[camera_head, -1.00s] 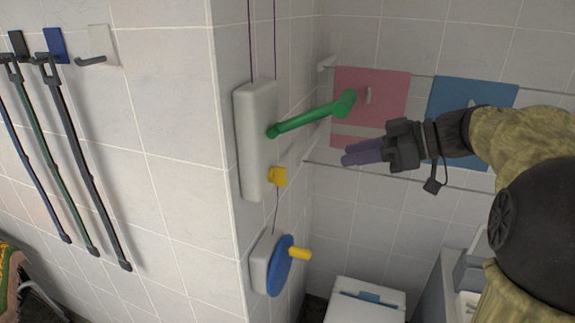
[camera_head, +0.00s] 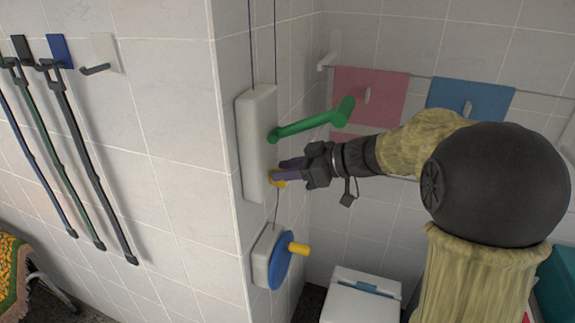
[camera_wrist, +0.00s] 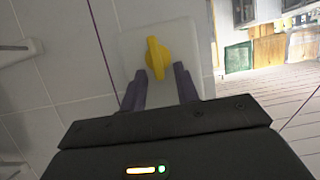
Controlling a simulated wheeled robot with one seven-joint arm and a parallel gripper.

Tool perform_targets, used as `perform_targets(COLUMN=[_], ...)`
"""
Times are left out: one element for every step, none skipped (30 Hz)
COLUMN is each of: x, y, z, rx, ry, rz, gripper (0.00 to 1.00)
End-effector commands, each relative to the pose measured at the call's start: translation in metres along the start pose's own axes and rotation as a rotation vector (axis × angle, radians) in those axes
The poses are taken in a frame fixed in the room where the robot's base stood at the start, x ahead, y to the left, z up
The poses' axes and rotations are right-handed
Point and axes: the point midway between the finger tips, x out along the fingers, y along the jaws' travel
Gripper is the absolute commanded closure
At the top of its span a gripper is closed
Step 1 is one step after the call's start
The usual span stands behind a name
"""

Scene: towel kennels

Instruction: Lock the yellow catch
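The yellow catch (camera_head: 279,183) is on the lower part of a white wall plate (camera_head: 258,140), partly hidden by my gripper in the head view. In the wrist view the yellow catch (camera_wrist: 157,56) stands roughly upright on the plate (camera_wrist: 190,40), slightly tilted. My gripper (camera_head: 283,170) points left at it, with dark purple fingers. In the wrist view my gripper (camera_wrist: 160,72) is open, one finger on each side of the catch's lower end. I cannot tell whether the fingers touch it.
A green lever (camera_head: 312,123) sticks out of the plate just above my gripper. A blue wheel with a yellow knob (camera_head: 298,249) is below it. Pink (camera_head: 370,95) and blue (camera_head: 470,100) towels hang behind. Cords run above and below the plate.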

Motion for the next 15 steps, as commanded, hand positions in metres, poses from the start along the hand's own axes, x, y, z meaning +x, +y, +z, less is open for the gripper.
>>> perform_targets(x=[0.0007,0.0007,0.0007,0.0006,0.0006,0.0005,0.0005,0.0004,0.0004,0.0003,0.0003,0.0002,0.0002,0.0002,0.0001], y=[0.0000,0.0000,0.0001,0.0001,0.0001,0.0001,0.0001,0.0001,0.0001,0.0001,0.0001,0.0001,0.0002,0.0002,0.0002], z=[0.0001,0.0002,0.0003,0.0003,0.0003,0.0002,0.0002,0.0002,0.0001,0.0001,0.0001,0.0001,0.0001,0.0000,0.0000], rx=[0.000,0.000,0.000,0.000,0.000,0.000,0.000,0.000,0.000,0.000,0.000,0.000,0.000,0.000,0.000], ry=[0.000,0.000,0.000,0.000,0.000,0.000,0.000,0.000,0.000,0.000,0.000,0.000,0.000,0.000,0.000], rz=[0.000,0.000,0.000,0.000,0.000,0.000,0.000,0.000,0.000,0.000,0.001,0.001,0.001,0.001,0.001], gripper=[0.69,0.69,0.69,0.69,0.69,0.69,0.71,0.77,0.85,0.91,0.97,1.00,1.00,1.00,1.00])
